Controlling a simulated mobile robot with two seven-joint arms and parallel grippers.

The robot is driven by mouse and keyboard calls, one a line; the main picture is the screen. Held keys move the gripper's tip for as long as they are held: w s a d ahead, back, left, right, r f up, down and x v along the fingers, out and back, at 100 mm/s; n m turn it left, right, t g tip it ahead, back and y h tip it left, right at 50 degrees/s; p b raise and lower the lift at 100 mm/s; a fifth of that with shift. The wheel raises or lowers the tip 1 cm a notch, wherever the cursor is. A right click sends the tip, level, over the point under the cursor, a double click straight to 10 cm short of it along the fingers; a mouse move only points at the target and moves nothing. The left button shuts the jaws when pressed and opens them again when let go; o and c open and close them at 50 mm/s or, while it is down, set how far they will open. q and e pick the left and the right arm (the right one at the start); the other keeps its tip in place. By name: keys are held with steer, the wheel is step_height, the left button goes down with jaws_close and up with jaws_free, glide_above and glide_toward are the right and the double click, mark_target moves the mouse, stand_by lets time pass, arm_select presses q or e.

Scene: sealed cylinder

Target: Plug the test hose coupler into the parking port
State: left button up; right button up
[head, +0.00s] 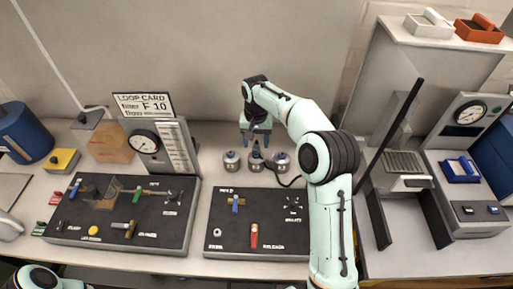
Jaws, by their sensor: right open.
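My right gripper (256,143) points down at the back middle of the bench, its jaws open. It is just above the middle of three small grey cylindrical fittings, the left fitting (231,161) and right fitting (280,161) standing on either side. A dark pointed piece (256,153), possibly the test hose coupler, stands at the middle fitting between the fingers; I cannot tell whether the fingers touch it. A black hose (293,182) curves away to the right behind my right arm. I cannot make out which part is the parking port. My left gripper is out of view.
A dark panel (222,220) with a blue valve and red handle lies in front. Another panel (75,215) with valves lies left, with a gauge stand (160,158) behind it. A black upright bar (392,130) and a gauge unit (462,125) stand right.

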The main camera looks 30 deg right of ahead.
mark_target(256, 143)
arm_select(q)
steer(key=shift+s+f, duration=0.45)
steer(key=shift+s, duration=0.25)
arm_select(e)
steer(key=shift+s+f, duration=0.15)
steer(key=shift+f, duration=1.35)
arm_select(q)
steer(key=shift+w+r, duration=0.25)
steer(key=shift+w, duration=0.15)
arm_select(e)
jaws_close()
steer(key=shift+r, duration=1.45)
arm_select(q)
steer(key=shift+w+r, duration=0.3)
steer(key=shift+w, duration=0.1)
arm_select(e)
steer(key=shift+r, duration=1.6)
steer(key=shift+a, duration=0.1)
